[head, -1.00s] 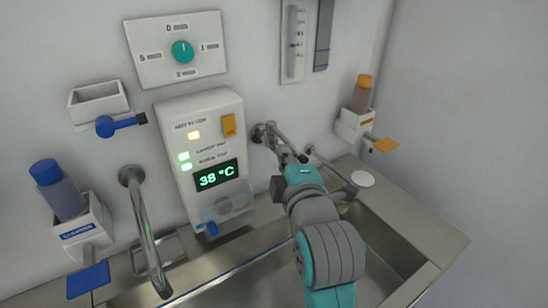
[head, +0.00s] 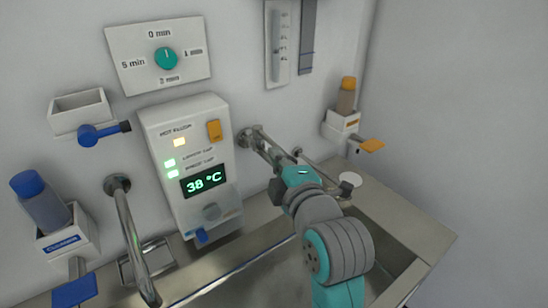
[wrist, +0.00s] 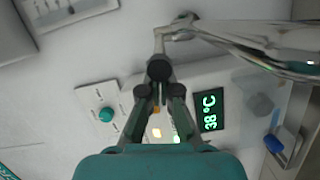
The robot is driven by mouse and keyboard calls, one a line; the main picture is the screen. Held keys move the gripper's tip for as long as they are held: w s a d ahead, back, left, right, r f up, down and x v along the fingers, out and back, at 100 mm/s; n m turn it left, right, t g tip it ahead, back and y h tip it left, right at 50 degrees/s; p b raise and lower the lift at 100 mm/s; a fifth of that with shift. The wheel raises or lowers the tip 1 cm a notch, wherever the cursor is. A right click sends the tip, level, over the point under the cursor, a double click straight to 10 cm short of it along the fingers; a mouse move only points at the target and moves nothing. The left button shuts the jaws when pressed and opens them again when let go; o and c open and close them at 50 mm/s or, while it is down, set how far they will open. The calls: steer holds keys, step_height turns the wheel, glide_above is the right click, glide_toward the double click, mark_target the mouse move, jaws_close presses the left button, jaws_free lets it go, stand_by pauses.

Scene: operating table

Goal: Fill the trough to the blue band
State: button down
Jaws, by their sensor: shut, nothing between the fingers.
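The steel trough (head: 398,288) lies at the bottom of the head view, partly behind my arm. No blue band shows on its visible walls, and I cannot tell its water level. The long steel tap (head: 255,138) comes out of the wall beside the panel; it crosses the top of the wrist view (wrist: 240,40). No stream of water is visible. My gripper (wrist: 158,72) is shut and empty, its tips close below the tap's thin metal lever; I cannot tell if they touch. In the head view my arm's wrist hides the fingertips.
A wall panel (head: 186,125) shows 38 °C with lit lamps. A second curved pipe (head: 130,235) and a blue-capped bottle holder (head: 78,243) stand left. An orange-capped dispenser (head: 343,122) is on the right. A timer dial (head: 166,58) hangs above.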

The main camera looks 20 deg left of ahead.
steer(key=shift+w+d+n+g+y, duration=0.95)
steer(key=shift+w+n+g+y, duration=0.15)
steer(key=shift+w+g, duration=0.15)
steer(key=shift+w+d, duration=0.25)
steer(key=shift+w, duration=0.4)
steer(key=shift+w+d, duration=0.3)
steer(key=shift+w, duration=0.35)
steer(key=shift+w+d, duration=0.25)
steer(key=shift+w, duration=0.5)
